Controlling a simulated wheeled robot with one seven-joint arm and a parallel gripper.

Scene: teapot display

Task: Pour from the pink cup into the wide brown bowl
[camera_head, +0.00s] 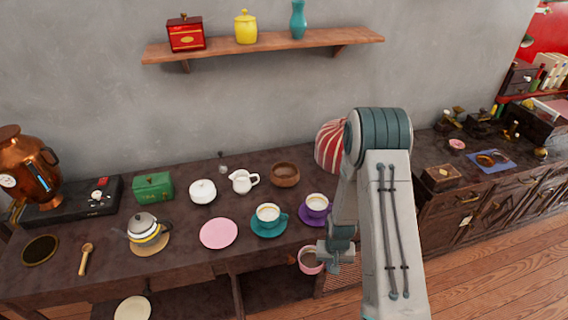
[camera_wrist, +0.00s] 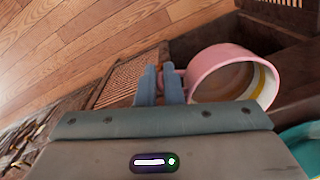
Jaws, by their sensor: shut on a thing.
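The pink cup (camera_head: 311,261) is in my gripper (camera_head: 326,254), beyond the front edge of the table in the head view. In the wrist view the pink cup (camera_wrist: 226,75) is at the right of the fingers, with brown contents inside. The fingers of my gripper (camera_wrist: 161,84) are shut at the cup's side, where its handle would be; the handle itself is mostly hidden. The wide brown bowl (camera_head: 285,174) stands on the table farther back, left of my arm. Its inside looks brown, and it is apart from the cup.
A purple cup (camera_head: 317,204) and a teal cup (camera_head: 268,214) on saucers stand between the pink cup and the bowl. A white creamer (camera_head: 242,181) is left of the bowl. A striped red and white object (camera_head: 330,146) is partly behind my arm. A pink plate (camera_head: 218,233) lies farther left.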

